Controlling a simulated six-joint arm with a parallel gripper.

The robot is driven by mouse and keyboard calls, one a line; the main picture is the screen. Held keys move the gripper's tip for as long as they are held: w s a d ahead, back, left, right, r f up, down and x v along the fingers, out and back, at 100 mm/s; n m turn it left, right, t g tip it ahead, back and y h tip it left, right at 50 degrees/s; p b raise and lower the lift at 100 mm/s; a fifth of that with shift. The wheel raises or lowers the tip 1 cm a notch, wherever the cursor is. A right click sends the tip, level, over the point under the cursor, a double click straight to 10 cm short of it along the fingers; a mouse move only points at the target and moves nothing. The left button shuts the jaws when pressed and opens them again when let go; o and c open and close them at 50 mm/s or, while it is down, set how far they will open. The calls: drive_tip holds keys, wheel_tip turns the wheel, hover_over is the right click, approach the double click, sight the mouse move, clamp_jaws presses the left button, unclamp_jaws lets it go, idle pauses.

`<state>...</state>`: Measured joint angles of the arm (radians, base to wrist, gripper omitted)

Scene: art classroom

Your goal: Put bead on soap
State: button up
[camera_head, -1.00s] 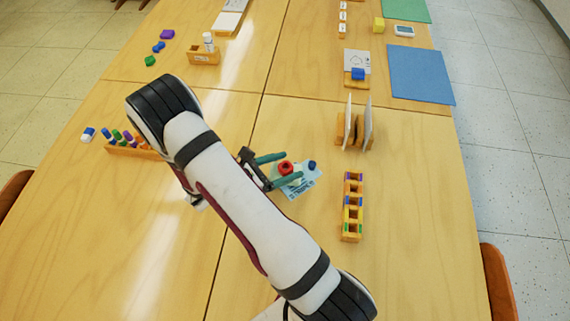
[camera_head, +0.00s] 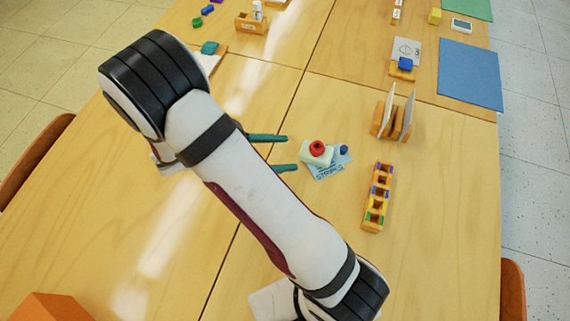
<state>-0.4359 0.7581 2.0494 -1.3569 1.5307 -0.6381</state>
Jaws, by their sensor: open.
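A red bead (camera_head: 317,147) with a dark hole rests on top of a pale cream soap block (camera_head: 307,158). The soap lies on a light blue printed card (camera_head: 327,171). A small dark blue piece (camera_head: 343,150) is on the card's right side, beside the soap. My gripper (camera_head: 291,152) has two green fingers spread apart and empty, just left of the soap. The fingertips appear apart from both bead and soap. The gripper's base is hidden behind my arm.
A wooden holder with coloured blocks (camera_head: 376,196) lies right of the card. Upright cards in a wooden stand (camera_head: 391,118) are behind it. An orange box (camera_head: 50,306) is at the lower left. The table between card and front right edge is mostly clear.

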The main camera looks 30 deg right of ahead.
drive_tip(key=s+r+m+g+y, duration=0.2)
drive_tip(key=s+r+m+y, duration=0.3)
drive_tip(key=s+r+m, duration=0.3)
drive_tip(key=s+a+r+m+t+y, duration=0.3)
drive_tip(key=s+a+m+y, duration=0.5)
drive_tip(key=m, duration=0.5)
drive_tip(key=shift+s+a+r+y, duration=0.25)
drive_tip(key=shift+a+r+y, duration=0.15)
drive_tip(key=shift+y, duration=0.3)
